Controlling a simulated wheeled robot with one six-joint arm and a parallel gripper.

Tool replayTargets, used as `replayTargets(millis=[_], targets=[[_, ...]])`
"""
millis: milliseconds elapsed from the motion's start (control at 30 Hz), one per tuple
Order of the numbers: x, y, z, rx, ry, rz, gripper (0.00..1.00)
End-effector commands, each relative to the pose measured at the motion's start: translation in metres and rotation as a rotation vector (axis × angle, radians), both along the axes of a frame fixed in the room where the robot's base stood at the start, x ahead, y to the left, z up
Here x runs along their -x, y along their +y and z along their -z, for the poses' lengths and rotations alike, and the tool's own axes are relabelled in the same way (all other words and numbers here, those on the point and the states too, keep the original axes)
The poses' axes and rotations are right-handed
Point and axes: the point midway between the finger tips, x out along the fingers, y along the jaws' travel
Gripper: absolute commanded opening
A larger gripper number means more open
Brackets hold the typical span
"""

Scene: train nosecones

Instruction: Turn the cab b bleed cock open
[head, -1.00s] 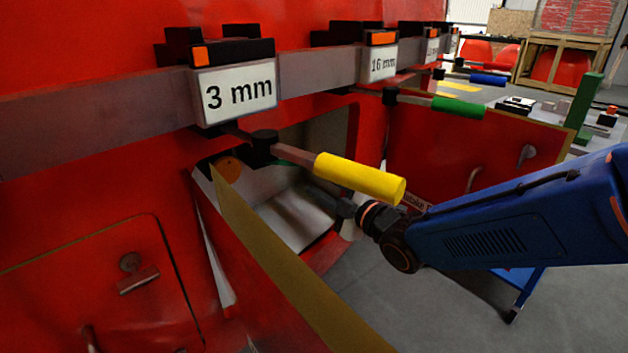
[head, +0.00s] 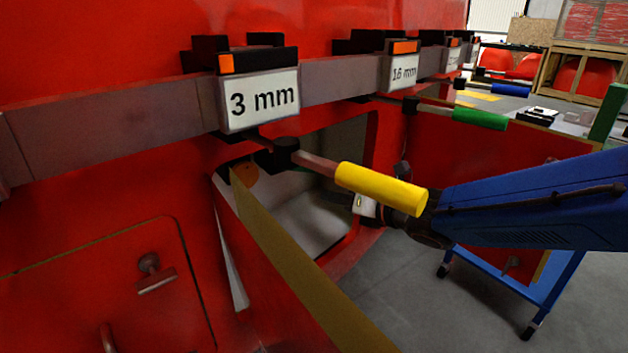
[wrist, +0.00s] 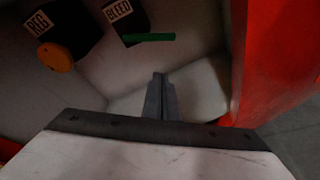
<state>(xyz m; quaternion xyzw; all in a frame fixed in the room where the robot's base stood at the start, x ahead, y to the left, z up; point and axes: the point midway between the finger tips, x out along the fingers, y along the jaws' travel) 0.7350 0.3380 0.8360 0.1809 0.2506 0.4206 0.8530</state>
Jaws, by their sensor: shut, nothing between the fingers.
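The bleed cock shows in the wrist view as a dark block with a BLEED label (wrist: 118,11) and a green lever (wrist: 148,37), at the top centre of a recess. The lever lies nearly level across the picture. My gripper (wrist: 161,80) is shut and empty, its fingertips pointing into the recess, below the lever in the picture and apart from it. No cab B marking is readable.
A REG block (wrist: 42,25) with an orange knob (wrist: 60,58) sits left of the bleed cock. In the head view a yellow-handled lever (head: 380,188) juts out before the recess, under the 3 mm sign (head: 260,100). An open flap edge (head: 300,270) and red wall surround the opening.

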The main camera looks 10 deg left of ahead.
Motion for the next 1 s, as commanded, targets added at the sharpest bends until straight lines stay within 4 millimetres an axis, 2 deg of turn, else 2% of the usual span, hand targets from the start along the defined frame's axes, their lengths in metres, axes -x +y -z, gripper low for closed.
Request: replayTargets(millis=[133, 367, 1000], targets=[[-0.003, -0.003, 0.002, 0.098, -0.1, -0.038, 0.0], [-0.01, 0.007, 0.007, 0.117, -0.118, -0.046, 0.0], [-0.054, 0.075, 0.033, 0.114, -0.115, -0.045, 0.0]])
